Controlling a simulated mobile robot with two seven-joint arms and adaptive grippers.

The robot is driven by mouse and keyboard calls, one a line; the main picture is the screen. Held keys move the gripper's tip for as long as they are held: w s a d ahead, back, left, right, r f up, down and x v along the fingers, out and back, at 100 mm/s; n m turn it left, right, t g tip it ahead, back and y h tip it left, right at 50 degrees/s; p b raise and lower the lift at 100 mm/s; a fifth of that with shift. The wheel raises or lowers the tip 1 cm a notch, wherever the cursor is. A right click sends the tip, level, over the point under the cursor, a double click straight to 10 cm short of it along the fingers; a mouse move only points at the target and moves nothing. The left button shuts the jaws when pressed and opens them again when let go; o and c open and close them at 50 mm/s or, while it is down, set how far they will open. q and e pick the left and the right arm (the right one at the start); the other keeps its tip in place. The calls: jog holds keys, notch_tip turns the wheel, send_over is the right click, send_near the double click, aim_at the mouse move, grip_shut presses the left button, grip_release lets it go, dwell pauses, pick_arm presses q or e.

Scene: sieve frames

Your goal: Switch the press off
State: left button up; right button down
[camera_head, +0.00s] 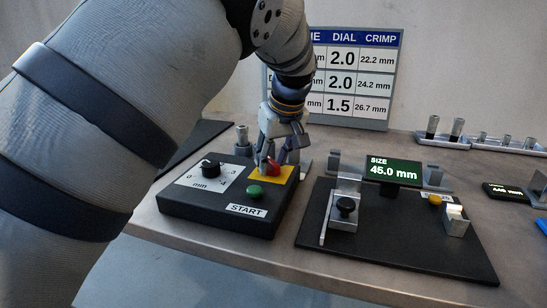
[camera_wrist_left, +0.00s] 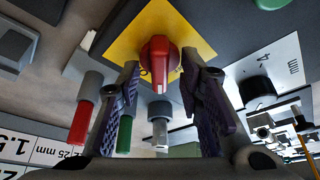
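The press control box (camera_head: 220,215) is a black box on the table, left of centre in the head view. On it a red rotary switch (camera_head: 273,168) sits on a yellow plate (camera_head: 287,174). In the left wrist view the red switch (camera_wrist_left: 159,60) stands on the yellow plate (camera_wrist_left: 117,45), its pointer towards the picture's bottom. My left gripper (camera_head: 270,160) is just above the switch, pointing down. In the wrist view its fingers (camera_wrist_left: 161,80) are apart, one on each side of the switch, with gaps visible. My right gripper is not in view.
A green START button (camera_head: 254,191) and a black mm dial (camera_head: 210,168) share the box. Right of it stands a black gauge base (camera_head: 400,245) with a display (camera_head: 393,171) reading 45.0 mm. A chart (camera_head: 365,75) stands behind. Pins with metal (camera_head: 432,127) stand at the back right.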

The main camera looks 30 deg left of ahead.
pick_arm(q)
grip_shut()
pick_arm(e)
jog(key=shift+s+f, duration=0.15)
pick_arm(q)
jog(key=shift+w+f+n+g+b, duration=0.2)
jog(key=shift+n+g+b, duration=0.25)
jog(key=shift+n, duration=0.65)
jog(key=shift+f+n+g+y+b, duration=0.1)
jog(key=shift+n+g+y+b, duration=0.35)
jog(key=shift+n, duration=0.75)
jog(key=n+g+b, duration=0.1)
jog(key=n, duration=0.1)
jog(key=shift+n, duration=0.4)
jog(key=shift+r+n+g+h+b, duration=0.3)
jog(key=shift+n+b, duration=0.25)
jog(key=shift+n, duration=0.25)
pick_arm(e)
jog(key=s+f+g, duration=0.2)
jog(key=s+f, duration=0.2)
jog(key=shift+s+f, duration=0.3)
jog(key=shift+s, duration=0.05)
pick_arm(q)
jog(key=shift+d, duration=0.1)
